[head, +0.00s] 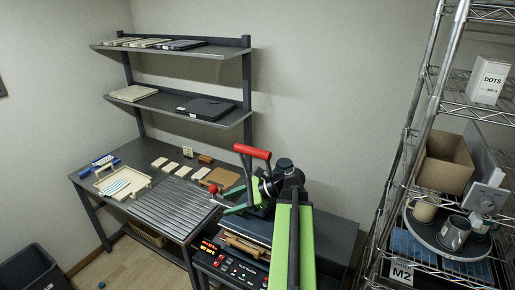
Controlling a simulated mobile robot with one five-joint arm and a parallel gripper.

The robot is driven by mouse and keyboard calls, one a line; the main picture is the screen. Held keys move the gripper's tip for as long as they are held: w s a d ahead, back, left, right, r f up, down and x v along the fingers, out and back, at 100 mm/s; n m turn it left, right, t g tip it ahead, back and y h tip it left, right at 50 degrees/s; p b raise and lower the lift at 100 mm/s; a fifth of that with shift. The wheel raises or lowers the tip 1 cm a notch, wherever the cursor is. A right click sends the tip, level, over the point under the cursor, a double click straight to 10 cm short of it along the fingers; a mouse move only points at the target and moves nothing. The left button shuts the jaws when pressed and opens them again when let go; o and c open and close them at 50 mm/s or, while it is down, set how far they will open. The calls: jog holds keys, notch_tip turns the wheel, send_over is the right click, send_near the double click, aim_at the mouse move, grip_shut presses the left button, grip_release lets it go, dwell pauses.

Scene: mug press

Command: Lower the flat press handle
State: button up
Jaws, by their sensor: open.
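The flat press stands at the front centre, with its lit control panel (231,258) facing forward. Its red handle grip (253,152) sits raised on a dark bracket behind my arm. My gripper (220,203) is open, with its green fingers spread and pointing left. It is lower in the picture than the red grip and apart from it. A red ball knob (212,188) on a thin rod shows close to the fingertips; I cannot tell whether they touch. My green and black arm hides much of the press's middle and right side.
A dark workbench (178,205) with a ribbed top, small blocks and a cream tray (122,182) is at the left, below two shelves. A wire rack (440,110) at the right holds a cardboard box (446,162) and mugs (455,232). A dark bin (35,268) stands at lower left.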

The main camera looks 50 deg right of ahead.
jog(key=s+d+r+m+t+h+p, duration=0.15)
jog(key=s+d+r+m+t, duration=0.35)
jog(key=s+d+r+m, duration=0.5)
jog(key=m+t+h, duration=0.1)
jog(key=t+h, duration=0.1)
jog(key=t, duration=0.1)
send_near(257, 154)
jog(key=x, duration=0.3)
jog(key=d+x, duration=0.1)
jog(key=x, duration=0.7)
jog(key=shift+w+d+f, duration=0.15)
jog(key=shift+d+f, duration=0.05)
jog(key=shift+f, duration=0.2)
grip_shut()
